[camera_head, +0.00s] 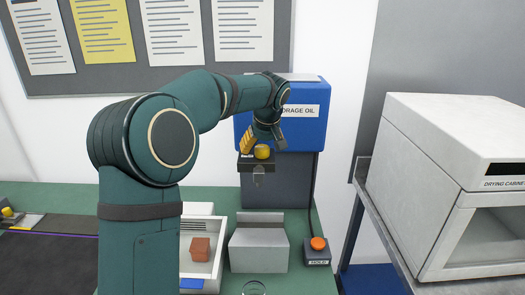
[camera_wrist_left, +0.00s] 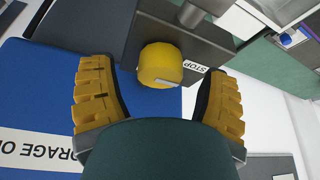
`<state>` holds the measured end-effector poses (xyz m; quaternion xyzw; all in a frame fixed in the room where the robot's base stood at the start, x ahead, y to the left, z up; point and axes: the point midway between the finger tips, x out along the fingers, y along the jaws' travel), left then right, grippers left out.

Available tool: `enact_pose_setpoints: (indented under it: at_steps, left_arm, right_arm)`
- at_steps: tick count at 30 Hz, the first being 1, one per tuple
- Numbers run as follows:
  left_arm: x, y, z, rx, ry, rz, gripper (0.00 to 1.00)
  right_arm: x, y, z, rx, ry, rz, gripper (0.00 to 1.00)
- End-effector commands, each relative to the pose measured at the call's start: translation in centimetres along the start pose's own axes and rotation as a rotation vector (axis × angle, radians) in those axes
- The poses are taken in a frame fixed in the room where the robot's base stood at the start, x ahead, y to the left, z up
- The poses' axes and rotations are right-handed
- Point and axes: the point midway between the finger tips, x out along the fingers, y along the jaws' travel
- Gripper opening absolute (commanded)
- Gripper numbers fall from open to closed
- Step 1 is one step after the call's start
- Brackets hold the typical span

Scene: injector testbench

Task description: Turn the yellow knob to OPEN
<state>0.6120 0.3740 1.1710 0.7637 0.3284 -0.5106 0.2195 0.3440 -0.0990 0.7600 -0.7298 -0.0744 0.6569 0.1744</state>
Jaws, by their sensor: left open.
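The yellow knob (camera_head: 262,152) sits on a dark valve block on the front of the blue storage oil unit (camera_head: 306,130). In the left wrist view the knob (camera_wrist_left: 160,66) has a pale mark on its lower right side, towards a label reading STOP (camera_wrist_left: 196,68). My left gripper (camera_head: 254,142) is at the knob. Its yellow ridged fingers (camera_wrist_left: 155,72) stand open on either side of the knob, with a visible gap on both sides. No label reading OPEN can be made out. My right gripper is not in view.
Below the valve are a grey block (camera_head: 259,250) and a hold box with an orange button (camera_head: 318,243). A white tray (camera_head: 217,232) holds a reddish-brown block (camera_head: 200,249). A drying cabinet (camera_head: 440,190) stands at the right. A dark mat (camera_head: 45,265) lies at left.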

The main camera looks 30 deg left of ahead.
Motion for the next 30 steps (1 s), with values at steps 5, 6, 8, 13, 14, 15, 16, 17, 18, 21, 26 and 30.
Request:
enact_pose_setpoints:
  at_steps: [5, 6, 8, 13, 14, 15, 16, 17, 18, 21, 26, 30]
  left_arm:
    - [0.7, 0.0, 0.0, 0.0, 0.0, 0.0, 0.76]
    - [0.71, 0.0, 0.0, 0.0, 0.0, 0.0, 0.76]
    - [0.7, 0.0, 0.0, 0.0, 0.0, 0.0, 0.76]
    - [0.68, 0.0, 0.0, 0.0, 0.0, 0.0, 0.63]
    - [0.68, 0.0, 0.0, 0.0, 0.0, 0.0, 0.52]
    - [0.67, 0.0, 0.0, 0.0, 0.0, 0.0, 0.38]
    - [0.67, 0.0, 0.0, 0.0, 0.0, 0.0, 0.28]
    - [0.67, 0.0, 0.0, 0.0, 0.0, 0.0, 0.17]
    - [0.67, 0.0, 0.0, 0.0, 0.0, 0.0, 0.08]
    - [0.67, 0.0, 0.0, 0.001, 0.0, 0.0, 0.08]
    - [0.65, -0.03, -0.01, 0.013, 0.0, 0.006, 0.08]
    - [0.61, -0.1, -0.01, 0.054, -0.001, 0.021, 0.08]
  right_arm:
    - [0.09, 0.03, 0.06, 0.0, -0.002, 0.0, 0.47]
    - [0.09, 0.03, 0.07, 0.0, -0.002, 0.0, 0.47]
    - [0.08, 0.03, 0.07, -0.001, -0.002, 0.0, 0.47]
    - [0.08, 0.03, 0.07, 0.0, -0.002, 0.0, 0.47]
    - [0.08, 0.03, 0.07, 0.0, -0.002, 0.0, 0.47]
    - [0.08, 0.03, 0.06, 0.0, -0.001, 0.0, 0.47]
    - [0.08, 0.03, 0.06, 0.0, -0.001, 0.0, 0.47]
    - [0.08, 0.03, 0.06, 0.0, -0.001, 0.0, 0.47]
    - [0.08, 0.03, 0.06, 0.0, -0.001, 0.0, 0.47]
    - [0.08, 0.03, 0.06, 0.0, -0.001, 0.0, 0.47]
    - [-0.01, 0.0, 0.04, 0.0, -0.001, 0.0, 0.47]
    - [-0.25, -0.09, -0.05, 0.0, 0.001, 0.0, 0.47]
